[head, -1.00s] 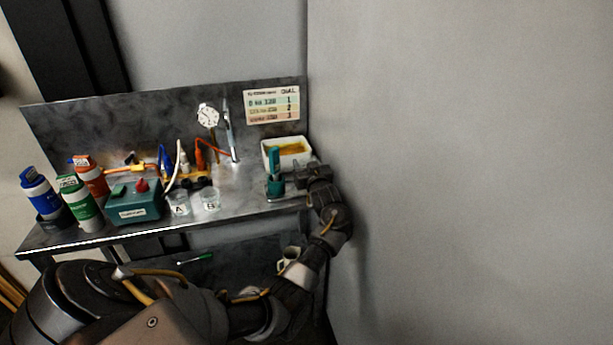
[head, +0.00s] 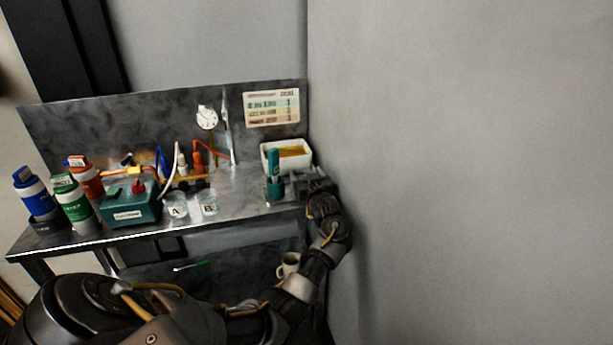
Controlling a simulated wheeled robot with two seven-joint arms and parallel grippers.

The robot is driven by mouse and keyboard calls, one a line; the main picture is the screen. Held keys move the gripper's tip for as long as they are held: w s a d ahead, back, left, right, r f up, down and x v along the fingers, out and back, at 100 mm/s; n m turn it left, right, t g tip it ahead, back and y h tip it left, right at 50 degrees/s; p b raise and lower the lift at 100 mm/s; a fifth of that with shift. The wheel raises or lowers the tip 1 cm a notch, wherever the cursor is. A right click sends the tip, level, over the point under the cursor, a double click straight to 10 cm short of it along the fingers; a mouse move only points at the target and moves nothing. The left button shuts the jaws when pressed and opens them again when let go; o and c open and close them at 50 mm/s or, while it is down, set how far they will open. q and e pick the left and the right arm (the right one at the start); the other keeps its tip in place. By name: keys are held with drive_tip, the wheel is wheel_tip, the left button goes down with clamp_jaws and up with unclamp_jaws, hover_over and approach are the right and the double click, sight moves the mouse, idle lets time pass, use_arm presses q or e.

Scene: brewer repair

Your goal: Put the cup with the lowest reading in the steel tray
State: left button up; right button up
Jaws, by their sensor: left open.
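Two small clear cups stand side by side near the front edge of the metal bench: cup A (head: 176,210) on the left and cup B (head: 208,206) on its right. No reading for either is legible. I cannot make out a separate steel tray. My right gripper is not in view.
A teal box with a red knob (head: 134,208) and several bottles, including a green one (head: 73,204), fill the left. A white bin with yellow contents (head: 288,157) sits behind my gripper. A wall closes the right.

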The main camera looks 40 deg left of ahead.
use_arm(q)
drive_tip(key=shift+r, duration=0.2)
drive_tip(key=v, duration=1.2)
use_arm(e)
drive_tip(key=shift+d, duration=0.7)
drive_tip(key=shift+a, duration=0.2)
